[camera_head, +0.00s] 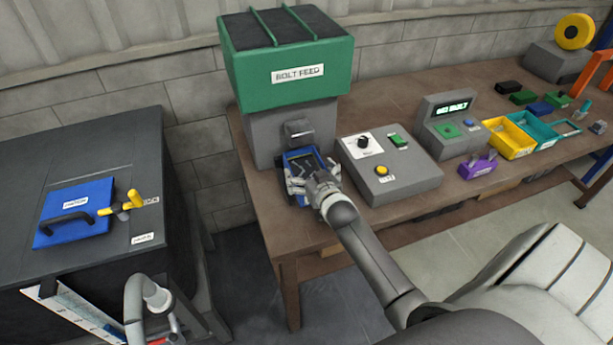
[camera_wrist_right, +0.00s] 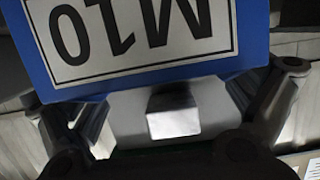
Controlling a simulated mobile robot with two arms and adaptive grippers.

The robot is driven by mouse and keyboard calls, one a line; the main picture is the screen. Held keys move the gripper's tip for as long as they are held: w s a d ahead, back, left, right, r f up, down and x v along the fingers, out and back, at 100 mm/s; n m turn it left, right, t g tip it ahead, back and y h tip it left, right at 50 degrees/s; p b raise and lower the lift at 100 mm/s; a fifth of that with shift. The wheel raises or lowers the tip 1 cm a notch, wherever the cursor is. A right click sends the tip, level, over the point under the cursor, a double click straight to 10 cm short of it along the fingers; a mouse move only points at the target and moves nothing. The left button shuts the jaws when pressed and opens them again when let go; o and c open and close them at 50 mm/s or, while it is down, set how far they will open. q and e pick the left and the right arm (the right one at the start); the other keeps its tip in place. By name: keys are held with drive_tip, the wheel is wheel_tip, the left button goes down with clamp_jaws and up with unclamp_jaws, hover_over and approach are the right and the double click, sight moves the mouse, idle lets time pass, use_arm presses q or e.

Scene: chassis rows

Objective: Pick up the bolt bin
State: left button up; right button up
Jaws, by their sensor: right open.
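The bolt bin (camera_head: 303,160) is a blue open-topped bin with a dark inside, on the table right under the spout of the bolt feed. In the right wrist view its blue front (camera_wrist_right: 45,68) fills the top, with a white M10 label upside down. My right gripper (camera_head: 308,180) is open at the bin's near side. In the wrist view its fingers (camera_wrist_right: 165,100) stand apart at the left and right of the bin's lower edge; I cannot tell if they touch it. The gripper hides part of the bin's near side. My left gripper is not in view.
The green-topped bolt feed (camera_head: 290,85) stands behind the bin. A grey control box (camera_head: 405,180) with a dial and buttons is close on the right. Further right are a display console (camera_head: 450,125), a purple holder (camera_head: 477,167) and yellow and teal trays. A dark cabinet (camera_head: 100,140) stands left.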

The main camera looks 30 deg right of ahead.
drive_tip(key=c, duration=1.1)
drive_tip(key=shift+r, duration=0.1)
